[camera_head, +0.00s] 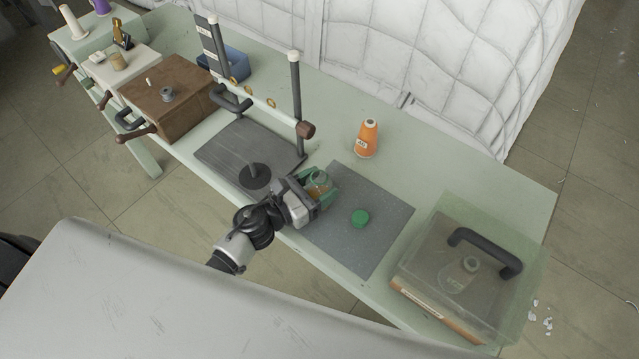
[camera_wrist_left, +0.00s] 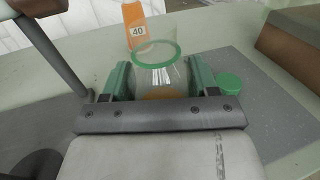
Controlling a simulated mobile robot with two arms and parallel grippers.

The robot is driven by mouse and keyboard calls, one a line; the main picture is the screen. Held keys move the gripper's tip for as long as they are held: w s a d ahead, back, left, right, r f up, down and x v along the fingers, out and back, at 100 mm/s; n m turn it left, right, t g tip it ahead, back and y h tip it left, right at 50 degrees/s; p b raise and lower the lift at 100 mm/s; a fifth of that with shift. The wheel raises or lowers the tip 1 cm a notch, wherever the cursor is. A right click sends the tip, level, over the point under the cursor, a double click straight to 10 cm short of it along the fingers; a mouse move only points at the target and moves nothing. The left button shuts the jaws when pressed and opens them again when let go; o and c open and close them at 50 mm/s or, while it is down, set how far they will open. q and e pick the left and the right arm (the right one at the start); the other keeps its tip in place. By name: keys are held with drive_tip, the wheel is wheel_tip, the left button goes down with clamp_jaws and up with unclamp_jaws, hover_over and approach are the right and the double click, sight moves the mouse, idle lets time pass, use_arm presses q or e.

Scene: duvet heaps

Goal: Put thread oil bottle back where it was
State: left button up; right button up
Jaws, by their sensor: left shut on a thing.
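My left gripper (camera_head: 318,191) is shut on an open clear glass bottle (camera_head: 320,178) with a little amber content at its bottom. In the left wrist view the bottle (camera_wrist_left: 157,68) stands between the green fingers, with a green rim facing the camera; no label can be read on it. The gripper is over the left edge of the dark grey mat (camera_head: 376,195); I cannot tell whether the bottle touches it. A green round cap (camera_head: 360,218) lies on the mat, right of the gripper. My right gripper is not in view.
An orange thread cone (camera_head: 367,138) stands behind the mat. A dark plate with an upright post frame (camera_head: 297,100) is at left. The mat's right part is clear.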

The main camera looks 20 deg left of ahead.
use_arm(q)
drive_tip(key=o, duration=1)
drive_tip(key=shift+r+p, duration=0.2)
drive_tip(key=shift+p, duration=0.15)
drive_tip(key=shift+s+a+f, duration=0.2)
drive_tip(key=shift+s, duration=0.1)
drive_tip(key=b+v, duration=0.3)
drive_tip(key=v, duration=0.7)
drive_tip(key=shift+s+a+r, duration=0.1)
drive_tip(key=shift+s+a, duration=0.1)
drive_tip(key=shift+s, duration=0.05)
drive_tip(key=shift+s+a+r, duration=0.1)
drive_tip(key=shift+s+a, duration=0.1)
drive_tip(key=shift+s, duration=0.1)
